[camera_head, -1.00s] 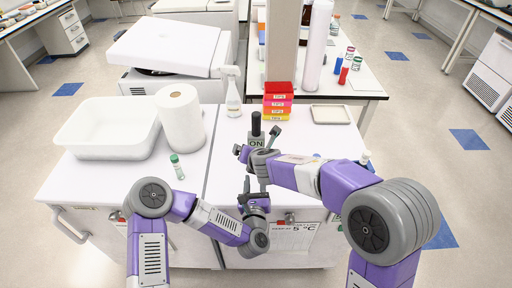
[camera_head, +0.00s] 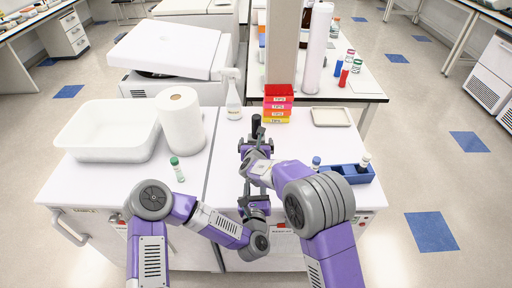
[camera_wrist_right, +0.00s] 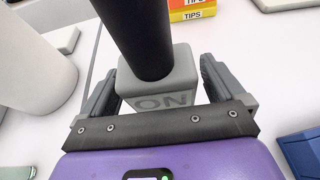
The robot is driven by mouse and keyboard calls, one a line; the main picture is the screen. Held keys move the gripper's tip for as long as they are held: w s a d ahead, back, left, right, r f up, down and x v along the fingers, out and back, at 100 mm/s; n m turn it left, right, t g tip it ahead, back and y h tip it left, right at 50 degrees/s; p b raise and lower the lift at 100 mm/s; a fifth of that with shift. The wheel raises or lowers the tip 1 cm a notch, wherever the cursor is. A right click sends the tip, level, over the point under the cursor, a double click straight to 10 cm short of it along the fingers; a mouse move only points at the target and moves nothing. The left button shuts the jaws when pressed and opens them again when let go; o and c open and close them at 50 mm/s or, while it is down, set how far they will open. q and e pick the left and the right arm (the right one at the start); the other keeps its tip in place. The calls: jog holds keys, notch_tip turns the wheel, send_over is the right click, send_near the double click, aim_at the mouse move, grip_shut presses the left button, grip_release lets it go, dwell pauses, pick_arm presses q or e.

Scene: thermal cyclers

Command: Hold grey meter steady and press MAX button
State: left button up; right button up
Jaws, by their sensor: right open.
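The grey meter (camera_wrist_right: 160,92) is a light grey block marked ON with a thick black cylinder (camera_wrist_right: 138,30) rising from its top. In the head view its black top (camera_head: 256,122) shows near the middle of the bench, and its grey body is mostly hidden by my right gripper (camera_head: 252,146). In the right wrist view the right gripper (camera_wrist_right: 160,78) is open, with one finger on each side of the grey block. A MAX button is not visible. My left gripper (camera_head: 249,192) is nearer the bench's front edge, in front of the right gripper; its jaws are too small to read.
A paper towel roll (camera_head: 181,122), white tub (camera_head: 108,155) and small green-capped bottle (camera_head: 177,169) stand on the left. A spray bottle (camera_head: 233,100) and tip boxes (camera_head: 278,104) are behind the meter. A blue rack (camera_head: 345,172) with small bottles is to the right.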

jog(key=shift+x, duration=0.8)
jog(key=shift+d, duration=0.1)
jog(key=shift+c, duration=0.2)
jog(key=c, duration=1.1)
jog(key=shift+c, duration=0.2)
pick_arm(q)
jog(key=shift+c, duration=0.4)
grip_shut()
dwell(0.5)
